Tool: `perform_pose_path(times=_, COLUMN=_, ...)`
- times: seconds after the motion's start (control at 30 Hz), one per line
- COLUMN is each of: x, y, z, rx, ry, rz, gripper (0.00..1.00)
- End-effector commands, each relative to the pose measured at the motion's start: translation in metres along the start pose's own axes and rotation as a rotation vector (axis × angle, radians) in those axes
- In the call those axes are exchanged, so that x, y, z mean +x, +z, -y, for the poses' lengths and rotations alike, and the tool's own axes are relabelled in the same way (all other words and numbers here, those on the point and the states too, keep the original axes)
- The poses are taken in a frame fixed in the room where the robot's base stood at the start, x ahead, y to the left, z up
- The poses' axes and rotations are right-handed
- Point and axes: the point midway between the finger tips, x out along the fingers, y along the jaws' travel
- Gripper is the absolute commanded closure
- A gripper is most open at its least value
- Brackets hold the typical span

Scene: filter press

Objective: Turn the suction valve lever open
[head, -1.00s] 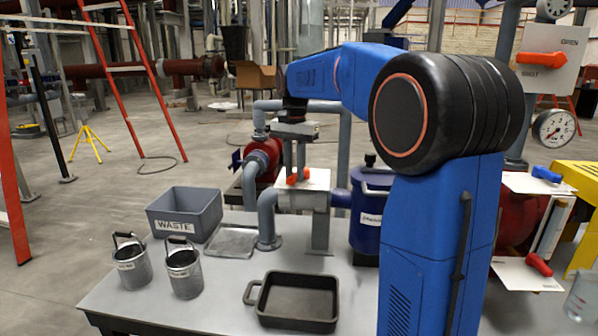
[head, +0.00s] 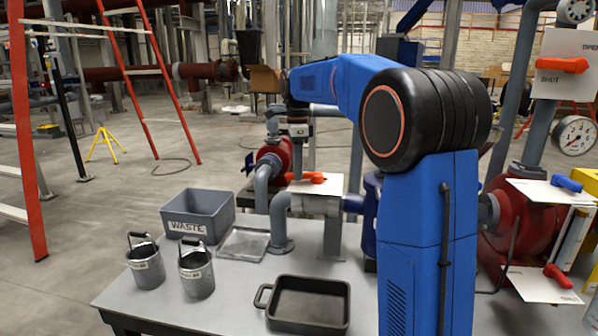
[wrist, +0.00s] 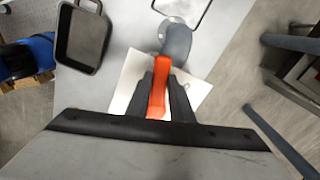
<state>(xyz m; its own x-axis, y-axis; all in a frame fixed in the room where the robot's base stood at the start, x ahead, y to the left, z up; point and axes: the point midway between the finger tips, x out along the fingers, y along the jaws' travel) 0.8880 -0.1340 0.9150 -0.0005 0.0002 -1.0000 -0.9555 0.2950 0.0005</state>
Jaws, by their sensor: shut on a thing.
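An orange lever (head: 306,178) sits on a white plate (head: 329,187) over a grey pipe fitting, at the back of the grey table in the head view. My gripper (head: 301,170) points down onto it. In the wrist view the lever (wrist: 158,86) runs between the two dark fingers of my gripper (wrist: 162,82), which are shut on it. The lever lies lengthwise along the fingers there, over the white plate (wrist: 128,88). Any lettering on this plate is not readable, so I cannot tell which position the lever is in.
A grey WASTE bin (head: 197,214), a flat tray (head: 243,244), two small buckets (head: 146,262) and a dark pan (head: 308,304) stand on the table. Another orange lever (head: 562,65) is on a SHUT/OPEN panel at right. A red pump (head: 272,158) stands behind.

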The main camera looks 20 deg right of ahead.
Motion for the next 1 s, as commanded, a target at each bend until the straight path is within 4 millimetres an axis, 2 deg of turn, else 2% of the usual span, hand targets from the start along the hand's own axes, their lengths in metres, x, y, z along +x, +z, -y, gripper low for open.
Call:
perform_pose_path(times=0.4, x=-0.001, y=-0.002, z=0.016, rx=0.248, ry=-0.002, rz=0.001, gripper=1.0)
perform_pose_path(times=1.0, x=-0.001, y=-0.003, z=0.02, rx=0.31, ry=-0.003, rz=0.001, gripper=1.0)
